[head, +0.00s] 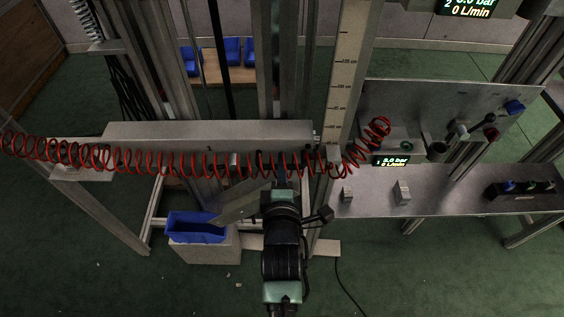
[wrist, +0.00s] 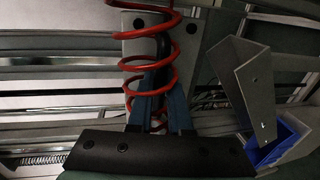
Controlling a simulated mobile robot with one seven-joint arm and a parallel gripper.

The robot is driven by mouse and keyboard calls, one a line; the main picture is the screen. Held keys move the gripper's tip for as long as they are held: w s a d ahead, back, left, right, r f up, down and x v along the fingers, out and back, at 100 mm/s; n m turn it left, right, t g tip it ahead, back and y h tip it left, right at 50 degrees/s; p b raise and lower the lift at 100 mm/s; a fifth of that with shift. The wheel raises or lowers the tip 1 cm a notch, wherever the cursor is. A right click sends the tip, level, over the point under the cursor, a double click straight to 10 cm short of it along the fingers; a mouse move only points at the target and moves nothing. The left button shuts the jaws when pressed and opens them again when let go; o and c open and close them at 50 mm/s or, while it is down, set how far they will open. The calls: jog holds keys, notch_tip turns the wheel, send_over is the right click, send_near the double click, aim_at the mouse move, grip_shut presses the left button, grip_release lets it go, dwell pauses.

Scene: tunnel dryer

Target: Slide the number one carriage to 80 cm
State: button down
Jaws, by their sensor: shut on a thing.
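In the wrist view my gripper (wrist: 163,78) has its two blue-grey fingers shut on a dark upright handle (wrist: 164,46). The handle stands in front of a grey plate (wrist: 187,46) with dark screws, which looks like the carriage; no number on it is readable. A red coiled hose crosses in front of the plate and fingers. In the head view my gripper (head: 282,180) is at the posts behind the hose, and the carriage is mostly hidden. A pale upright scale (head: 345,75) with dark marks stands just right of it; its figures are too small to read surely.
The red coiled hose (head: 75,155) runs across from the left to a grey panel (head: 380,100). A blue bin (head: 195,228) and a slanted grey plate (head: 240,208) are at lower left. A grey shelf (head: 440,200) with small blocks is at right. A grey beam (head: 200,132) lies left.

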jog(key=shift+s+f, duration=0.15)
jog(key=shift+f, duration=0.35)
jog(key=c, duration=0.9)
grip_release()
jog(key=shift+o, duration=0.3)
jog(key=shift+r, duration=0.15)
jog(key=shift+r, duration=0.1)
jog(key=p+v, duration=0.1)
jog(key=v, duration=1.1)
jog(key=shift+s, duration=0.4)
